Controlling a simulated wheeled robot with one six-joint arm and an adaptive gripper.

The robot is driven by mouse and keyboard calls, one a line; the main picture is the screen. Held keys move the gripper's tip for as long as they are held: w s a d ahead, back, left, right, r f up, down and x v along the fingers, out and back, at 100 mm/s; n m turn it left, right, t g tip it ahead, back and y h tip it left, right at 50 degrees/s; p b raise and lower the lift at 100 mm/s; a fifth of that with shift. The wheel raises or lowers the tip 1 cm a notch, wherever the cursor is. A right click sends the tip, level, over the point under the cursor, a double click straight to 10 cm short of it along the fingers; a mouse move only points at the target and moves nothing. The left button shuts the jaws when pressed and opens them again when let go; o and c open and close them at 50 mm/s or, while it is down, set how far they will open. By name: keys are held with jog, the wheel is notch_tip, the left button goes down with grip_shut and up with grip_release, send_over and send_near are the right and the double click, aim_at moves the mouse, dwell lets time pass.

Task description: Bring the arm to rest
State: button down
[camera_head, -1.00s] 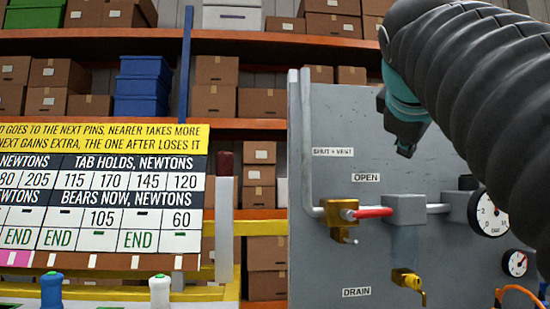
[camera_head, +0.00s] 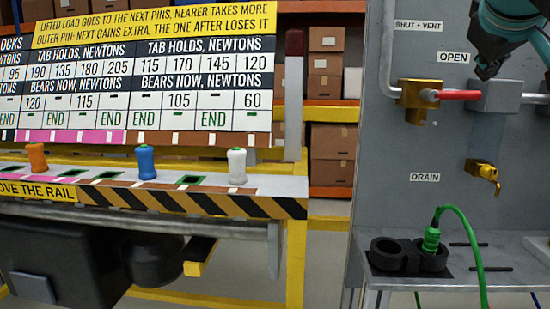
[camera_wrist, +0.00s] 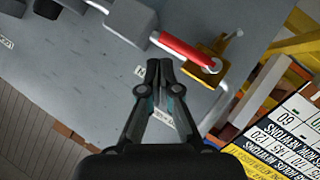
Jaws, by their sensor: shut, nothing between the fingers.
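My gripper (camera_head: 487,70) is at the upper right of the head view, in front of the grey panel, just above the grey block on the pipe. In the wrist view my gripper (camera_wrist: 159,68) shows its two fingers together, shut with nothing between them, pointing toward the panel. A red valve handle (camera_head: 458,95) lies level along the pipe, beside the fingertips in the head view. The red handle also shows in the wrist view (camera_wrist: 185,50), ahead of the fingertips. I cannot tell the exact gap between fingers and panel. Most of my arm is out of the head view.
A brass drain tap (camera_head: 483,172) is lower on the panel (camera_head: 420,140). A green hose connector (camera_head: 432,238) stands in a black holder (camera_head: 388,255) on the ledge. At left, a striped rail (camera_head: 190,200) carries orange, blue and white pins under a lettered board (camera_head: 150,90).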

jog(key=s+a+f+m+g+y, duration=0.1)
jog(key=a+f, duration=0.2)
jog(key=f, duration=0.6)
jog(key=a+f+m+g+y, duration=0.1)
jog(key=a+f+y, duration=0.1)
jog(key=f, duration=0.7)
jog(key=s+a+f+m+g+y, duration=0.1)
jog(key=a+f, duration=0.2)
jog(key=f, duration=0.6)
jog(key=s+a+f, duration=0.2)
jog(key=s+f, duration=0.1)
jog(key=f, duration=0.3)
jog(key=s+a+f+n+g+y, duration=0.1)
jog(key=s+a+f, duration=0.2)
jog(key=f, duration=0.3)
jog(key=s+a+f+g+y, duration=0.1)
jog(key=s+a+f, duration=0.2)
jog(key=s+f, duration=0.2)
jog(key=shift+a+f, duration=0.25)
jog(key=shift+f, duration=0.3)
